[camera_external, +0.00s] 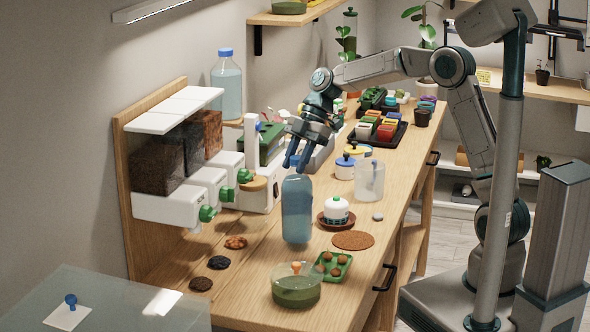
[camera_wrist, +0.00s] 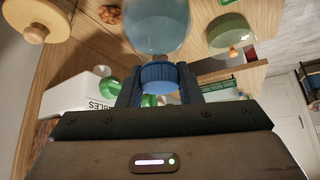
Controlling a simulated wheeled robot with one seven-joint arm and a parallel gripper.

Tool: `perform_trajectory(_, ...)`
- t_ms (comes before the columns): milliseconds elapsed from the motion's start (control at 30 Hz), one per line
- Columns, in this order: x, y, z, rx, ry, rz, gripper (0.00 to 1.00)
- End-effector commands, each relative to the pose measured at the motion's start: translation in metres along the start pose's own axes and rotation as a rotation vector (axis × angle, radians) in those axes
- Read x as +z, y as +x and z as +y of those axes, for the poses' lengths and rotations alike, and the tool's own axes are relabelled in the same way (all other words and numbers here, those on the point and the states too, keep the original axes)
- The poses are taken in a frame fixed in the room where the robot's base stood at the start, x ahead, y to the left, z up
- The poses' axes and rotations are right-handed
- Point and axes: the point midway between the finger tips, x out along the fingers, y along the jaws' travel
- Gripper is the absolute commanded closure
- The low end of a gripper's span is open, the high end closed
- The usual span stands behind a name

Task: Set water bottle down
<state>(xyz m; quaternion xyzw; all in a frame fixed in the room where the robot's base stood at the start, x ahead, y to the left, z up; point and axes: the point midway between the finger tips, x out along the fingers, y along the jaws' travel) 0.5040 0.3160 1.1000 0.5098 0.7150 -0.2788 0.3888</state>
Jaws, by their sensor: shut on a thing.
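The water bottle (camera_external: 297,210) is translucent blue and upright over the wooden counter, left of the small white jar. My gripper (camera_external: 296,163) points down from above and is shut on its top. In the wrist view the water bottle (camera_wrist: 157,28) shows its blue cap (camera_wrist: 159,76) between the two fingers of my gripper (camera_wrist: 158,84). The bottle's base is at or very near the counter top; I cannot tell whether it touches.
A green glass bowl (camera_external: 296,291) and a green tray (camera_external: 333,266) stand in front. A brown round mat (camera_external: 353,240) and a white jar (camera_external: 336,210) are to the right. Dispensers (camera_external: 185,200) line the left. A similar bottle (camera_external: 227,88) stands on top, behind.

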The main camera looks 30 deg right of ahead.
Motion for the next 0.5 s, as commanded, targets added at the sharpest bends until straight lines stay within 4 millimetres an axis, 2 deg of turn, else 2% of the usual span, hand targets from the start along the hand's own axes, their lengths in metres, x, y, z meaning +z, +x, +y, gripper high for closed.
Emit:
perform_trajectory(200,0.008,0.014,0.0,0.003,-0.002,0.002,1.0)
perform_trajectory(500,0.009,0.015,0.001,0.004,-0.002,0.002,1.0)
